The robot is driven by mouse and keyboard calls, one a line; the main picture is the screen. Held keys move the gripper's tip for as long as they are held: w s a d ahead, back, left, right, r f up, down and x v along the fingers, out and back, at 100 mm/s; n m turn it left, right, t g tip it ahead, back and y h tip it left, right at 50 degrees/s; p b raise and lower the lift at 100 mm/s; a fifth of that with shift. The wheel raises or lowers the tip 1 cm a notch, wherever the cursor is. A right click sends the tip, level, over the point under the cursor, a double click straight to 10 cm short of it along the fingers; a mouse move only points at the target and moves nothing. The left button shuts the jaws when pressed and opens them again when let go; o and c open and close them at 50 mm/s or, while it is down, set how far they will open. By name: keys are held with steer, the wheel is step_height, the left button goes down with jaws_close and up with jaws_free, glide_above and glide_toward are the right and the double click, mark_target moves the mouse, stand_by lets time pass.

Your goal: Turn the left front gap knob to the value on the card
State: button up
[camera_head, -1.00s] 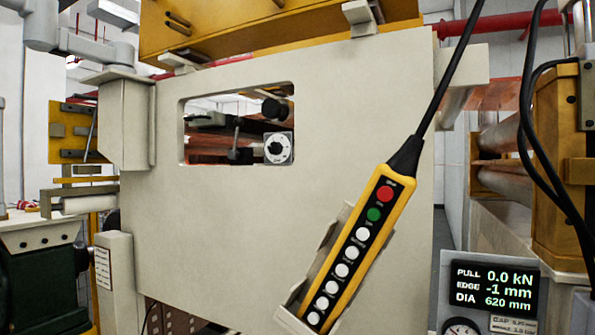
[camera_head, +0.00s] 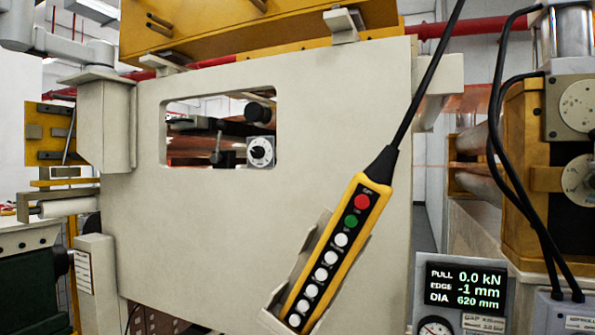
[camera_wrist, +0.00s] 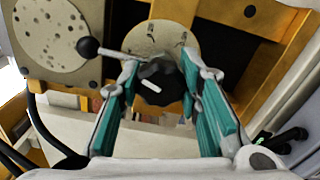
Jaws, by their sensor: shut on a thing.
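In the wrist view a black knob (camera_wrist: 158,84) with a white pointer mark sits in front of a pale round dial plate (camera_wrist: 165,38) on a yellow block. My gripper (camera_wrist: 160,72) has its teal-padded fingers on either side of the knob and is shut on it. The dial's marks are too small to read. My gripper does not show in the head view.
A lever with a black ball (camera_wrist: 88,47) is close to my left finger in the wrist view. In the head view a pendant (camera_head: 335,250) hangs in front of a large pale panel (camera_head: 200,230). A display (camera_head: 465,286) reads 0.0 kN, -1 mm and 620 mm.

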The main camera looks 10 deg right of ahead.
steer(key=m+p, duration=0.1)
steer(key=m, duration=0.3)
steer(key=shift+f+m+p, duration=0.15)
steer(key=shift+m+p, duration=0.15)
steer(key=shift+f+m+p, duration=0.1)
steer(key=shift+m+p, duration=0.35)
steer(key=shift+m, duration=1.05)
steer(key=o, duration=1.2)
steer(key=v, duration=1.2)
steer(key=shift+s+d, duration=0.1)
